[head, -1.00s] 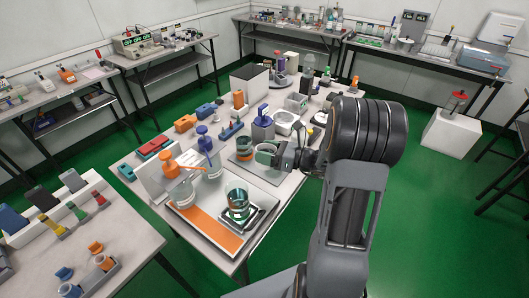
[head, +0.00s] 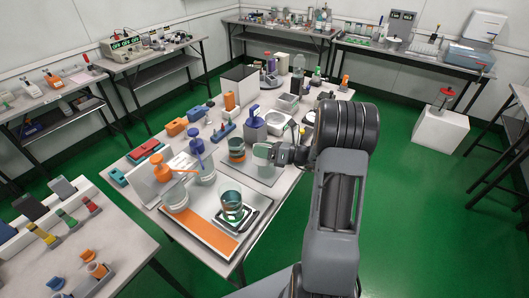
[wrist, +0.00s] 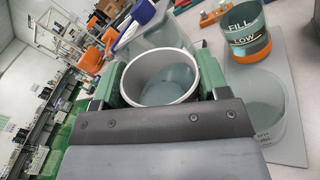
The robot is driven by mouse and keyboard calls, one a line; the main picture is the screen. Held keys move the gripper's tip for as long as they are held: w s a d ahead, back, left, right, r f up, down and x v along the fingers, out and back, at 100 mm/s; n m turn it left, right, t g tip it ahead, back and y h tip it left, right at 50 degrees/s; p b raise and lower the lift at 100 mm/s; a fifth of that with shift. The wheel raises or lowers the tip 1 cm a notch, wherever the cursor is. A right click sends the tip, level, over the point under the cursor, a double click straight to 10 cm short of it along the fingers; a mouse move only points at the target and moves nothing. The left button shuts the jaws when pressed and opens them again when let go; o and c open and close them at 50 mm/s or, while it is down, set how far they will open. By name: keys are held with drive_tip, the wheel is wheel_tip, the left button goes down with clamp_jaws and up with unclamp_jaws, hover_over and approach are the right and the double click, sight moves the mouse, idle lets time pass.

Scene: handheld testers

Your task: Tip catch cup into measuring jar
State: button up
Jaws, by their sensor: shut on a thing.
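My gripper (wrist: 160,90) is shut on a round cup (wrist: 162,66) with a pale rim, held between green finger pads. The wrist view looks into its mouth; the inside is grey-green and I cannot tell how much it holds. In the head view my gripper (head: 276,153) is above the grey mat's right side. A clear, pale green vessel (wrist: 264,105) with small print stands on the mat, right of the held cup in the wrist view. A jar marked FILL and LOW (wrist: 249,28), with an orange band, stands behind it; it also shows in the head view (head: 236,151).
A glass beaker with dark teal contents (head: 231,206) stands on a scale in an orange-and-white tray (head: 203,232). Pump bottles with orange (head: 175,196) and blue (head: 201,170) tops stand to the left. A blue-topped container (head: 254,127) is behind the mat.

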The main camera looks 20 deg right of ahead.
drive_tip(key=shift+d+f+m+p, duration=0.15)
drive_tip(key=shift+f+m+p, duration=0.4)
drive_tip(key=shift+m+p, duration=0.35)
idle(1.4)
drive_tip(key=shift+w+d+f+m+p, duration=0.1)
drive_tip(key=shift+f+m+p, duration=0.15)
drive_tip(key=shift+m+p, duration=0.65)
drive_tip(key=shift+w+f+m+p, duration=0.1)
drive_tip(key=shift+f+m+p, duration=0.1)
drive_tip(key=shift+m+p, duration=0.7)
idle(3.9)
